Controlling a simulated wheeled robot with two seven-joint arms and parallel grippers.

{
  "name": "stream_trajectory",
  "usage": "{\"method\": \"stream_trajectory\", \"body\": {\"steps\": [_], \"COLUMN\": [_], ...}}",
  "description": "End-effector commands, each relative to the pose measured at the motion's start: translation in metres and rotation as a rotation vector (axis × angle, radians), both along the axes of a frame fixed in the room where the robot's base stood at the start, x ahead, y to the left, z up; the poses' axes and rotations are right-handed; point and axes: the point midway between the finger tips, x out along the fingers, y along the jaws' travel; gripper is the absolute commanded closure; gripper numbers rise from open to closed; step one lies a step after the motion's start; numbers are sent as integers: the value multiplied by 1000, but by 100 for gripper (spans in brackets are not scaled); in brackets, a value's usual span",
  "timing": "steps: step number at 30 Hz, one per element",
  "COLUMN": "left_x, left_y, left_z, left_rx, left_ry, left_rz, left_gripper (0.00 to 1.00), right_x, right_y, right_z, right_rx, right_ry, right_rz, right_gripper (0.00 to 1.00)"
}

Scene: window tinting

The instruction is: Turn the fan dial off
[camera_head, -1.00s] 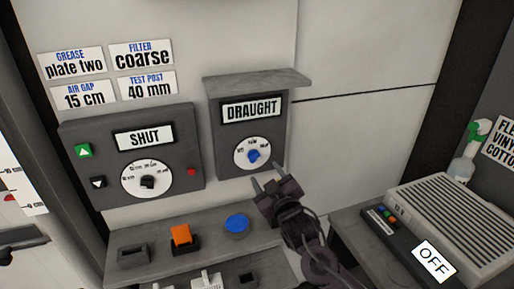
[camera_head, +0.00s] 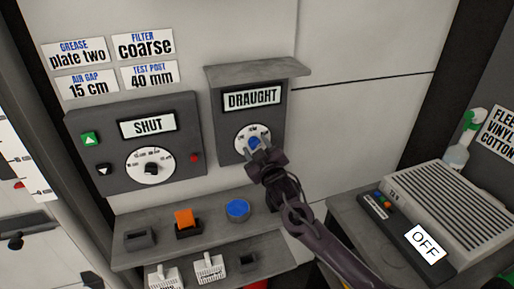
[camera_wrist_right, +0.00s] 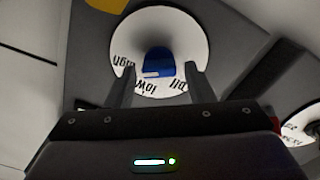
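The fan dial is a blue knob (camera_wrist_right: 158,62) on a white disc (camera_wrist_right: 190,38), on the grey box marked DRAUGHT (camera_head: 251,98). The knob's pale mark faces the "low" side. My right gripper (camera_head: 258,143) is at the dial in the head view. In the wrist view, its open fingers (camera_wrist_right: 160,88) stand either side of the knob, with a gap on both sides. Whether the tips touch the disc cannot be told. My left gripper is not in view.
A grey box marked SHUT (camera_head: 147,127) with its own dial is on the left. A ledge below holds an orange switch (camera_head: 185,218) and a blue button (camera_head: 237,208). A hood (camera_head: 258,70) juts out above the fan dial. A ribbed unit (camera_head: 455,205) with an OFF sign stands right.

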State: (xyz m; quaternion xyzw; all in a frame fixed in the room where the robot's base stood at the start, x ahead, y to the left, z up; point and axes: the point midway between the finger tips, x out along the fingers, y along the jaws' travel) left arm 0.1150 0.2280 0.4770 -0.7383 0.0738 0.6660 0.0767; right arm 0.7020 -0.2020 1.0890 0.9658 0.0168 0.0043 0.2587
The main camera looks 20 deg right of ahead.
Motion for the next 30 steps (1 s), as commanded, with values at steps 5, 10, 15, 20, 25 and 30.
{"method": "stream_trajectory", "body": {"steps": [5, 10, 15, 20, 25, 30], "left_x": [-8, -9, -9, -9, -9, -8], "left_y": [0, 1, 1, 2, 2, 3], "left_z": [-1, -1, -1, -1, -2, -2], "left_rx": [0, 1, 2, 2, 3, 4], "left_ry": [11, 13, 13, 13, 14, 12], "left_rz": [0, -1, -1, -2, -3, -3], "left_gripper": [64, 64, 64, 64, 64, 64], "right_x": [0, 0, 0, 0, 0, 0], "right_y": [0, 0, 0, 0, 1, 1], "right_z": [0, 0, 0, 0, -1, -1], "right_rx": [0, -1, -17, -74, -186, -339], "right_ry": [0, 0, -1, -3, -6, -11], "right_rz": [0, 0, 0, 0, 0, 1], "right_gripper": [76, 90, 90, 90, 90, 90]}}
